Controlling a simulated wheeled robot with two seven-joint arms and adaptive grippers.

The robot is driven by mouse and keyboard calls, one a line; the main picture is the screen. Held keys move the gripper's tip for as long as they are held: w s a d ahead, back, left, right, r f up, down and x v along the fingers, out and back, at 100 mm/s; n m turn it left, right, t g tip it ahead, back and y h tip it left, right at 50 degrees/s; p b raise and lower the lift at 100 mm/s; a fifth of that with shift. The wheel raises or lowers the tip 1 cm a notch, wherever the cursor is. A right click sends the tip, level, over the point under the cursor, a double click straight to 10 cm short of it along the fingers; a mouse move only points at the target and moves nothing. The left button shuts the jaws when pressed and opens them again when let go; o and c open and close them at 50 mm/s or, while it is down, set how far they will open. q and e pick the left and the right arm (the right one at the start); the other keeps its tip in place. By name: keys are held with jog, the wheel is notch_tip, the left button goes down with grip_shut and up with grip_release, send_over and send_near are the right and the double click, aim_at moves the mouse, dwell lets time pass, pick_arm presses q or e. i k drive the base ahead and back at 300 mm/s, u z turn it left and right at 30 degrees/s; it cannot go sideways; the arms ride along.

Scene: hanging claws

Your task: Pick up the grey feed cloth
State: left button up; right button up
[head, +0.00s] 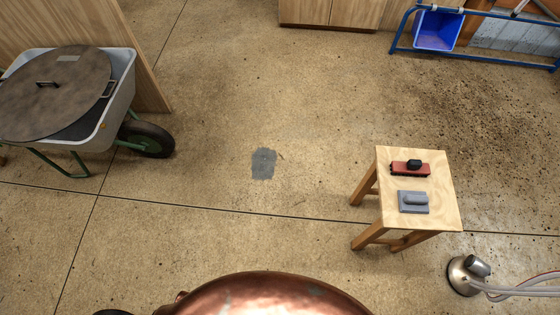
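A grey, flat, roughly rectangular piece with a raised rounded part on top (413,202) lies on the near part of a small wooden table at the right. It may be the folded grey feed cloth, but at this size I cannot tell for sure. A flat, ragged grey patch (263,163) lies on the open floor left of the table. I cannot tell whether it is cloth or a mark on the floor. Neither of my grippers is in view, and nothing is seen touching the grey piece.
A red brush-like block with a black knob (410,168) lies farther back on the wooden table (445,200). A metal piece with hoses (468,275) is at lower right. A lidded wheelbarrow (120,90) stands left; a blue bin (437,30) hangs back right.

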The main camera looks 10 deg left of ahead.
aim_at(411, 201)
jog(key=u, duration=0.4)
jog(key=i, duration=0.25)
jog(key=u, duration=1.6)
jog(key=i, duration=0.45)
jog(key=z, duration=2.55)
